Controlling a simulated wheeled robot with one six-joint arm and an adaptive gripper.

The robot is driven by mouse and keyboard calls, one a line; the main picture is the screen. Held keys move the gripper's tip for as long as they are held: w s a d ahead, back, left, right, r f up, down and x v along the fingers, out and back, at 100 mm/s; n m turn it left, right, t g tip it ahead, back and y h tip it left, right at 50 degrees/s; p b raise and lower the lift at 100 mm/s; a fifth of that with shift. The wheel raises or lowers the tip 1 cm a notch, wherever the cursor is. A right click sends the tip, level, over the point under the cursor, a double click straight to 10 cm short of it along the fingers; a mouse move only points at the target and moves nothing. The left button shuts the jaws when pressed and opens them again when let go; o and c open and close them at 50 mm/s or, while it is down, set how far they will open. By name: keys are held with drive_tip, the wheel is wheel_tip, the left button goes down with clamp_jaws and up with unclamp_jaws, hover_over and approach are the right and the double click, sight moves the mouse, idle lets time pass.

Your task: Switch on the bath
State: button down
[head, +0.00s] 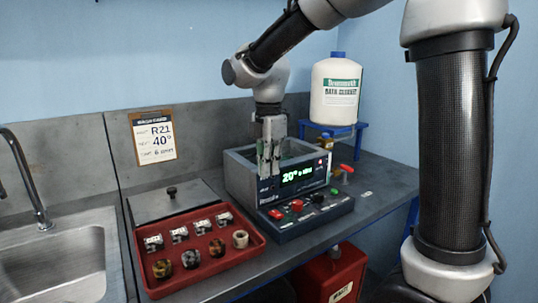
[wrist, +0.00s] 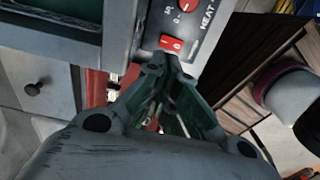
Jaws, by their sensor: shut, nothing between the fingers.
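The bath is a grey box (head: 240,172) with a lit green display (head: 303,176) that reads 20°. A dark sloped control panel (head: 310,211) with red, black and green controls runs along its front. In the wrist view, a red rocker switch (wrist: 171,43) sits on the panel beside a red knob (wrist: 187,5) and the lettering HEAT. My gripper (head: 268,168) is shut and empty, pointing down at the bath's front left. In the wrist view its fingertips (wrist: 166,66) lie just below the switch in the picture; I cannot tell whether they touch it.
A red tray (head: 200,262) with several small blocks and rings lies left of the bath, with a flat grey lid (head: 171,200) behind it. A sink (head: 70,265) is at far left. A white bottle (head: 335,92) stands on a blue stand at right. A card (head: 153,135) reads 40°.

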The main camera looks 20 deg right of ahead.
drive_tip(key=r, duration=0.3)
drive_tip(key=shift+w+r, duration=0.25)
drive_tip(key=shift+r, duration=0.1)
drive_tip(key=s+d+f+m+t, duration=0.1)
drive_tip(key=s+d+m+t, duration=0.3)
drive_tip(key=s+d+m, duration=1.4)
drive_tip(key=s+m, duration=0.3)
drive_tip(key=s, duration=0.1)
drive_tip(key=shift+m, duration=0.3)
